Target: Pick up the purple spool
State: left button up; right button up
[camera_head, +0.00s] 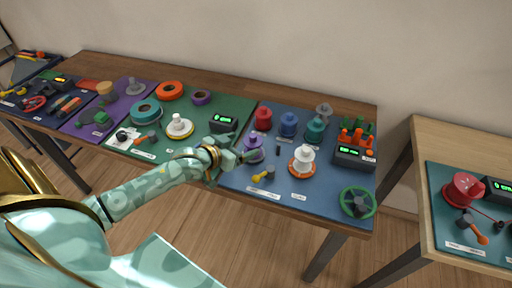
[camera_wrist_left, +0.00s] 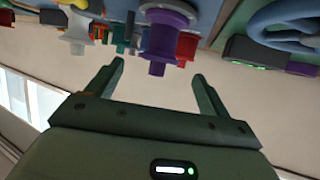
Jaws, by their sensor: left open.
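The purple spool (camera_head: 253,142) stands upright on the left part of the blue mat (camera_head: 325,189), near a yellow-handled tool. My left gripper (camera_head: 240,158) is just to the left of the spool, with its arm reaching in from the left. In the left wrist view, the purple spool (camera_wrist_left: 168,32) appears upside down beyond the two fingers, roughly in line with the gap. The fingers of my left gripper (camera_wrist_left: 158,71) are apart with nothing between them. In the head view, the fingertips are small and partly hidden. My right gripper is not in view.
A red spool (camera_head: 263,118), a blue spool (camera_head: 289,124) and a teal spool (camera_head: 315,130) stand behind. A white spool (camera_head: 303,153) stands to the right. The yellow-handled tool (camera_head: 263,175) lies in front. A green ring (camera_head: 357,203) lies near the table's right corner.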

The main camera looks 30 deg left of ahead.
aim_at(251, 144)
pick_arm(q)
jog(key=shift+w+f, duration=0.3)
jog(key=shift+w, duration=0.35)
jog(key=b+x, duration=0.1)
jog(key=x, duration=0.1)
jog(key=b+x, duration=0.1)
jog(key=x, duration=0.2)
jog(key=shift+d+f+b, duration=0.2)
jog(key=shift+f+b, duration=0.15)
jog(key=shift+f, duration=0.1)
jog(key=shift+s+r, duration=0.15)
jog(key=c, duration=1.1)
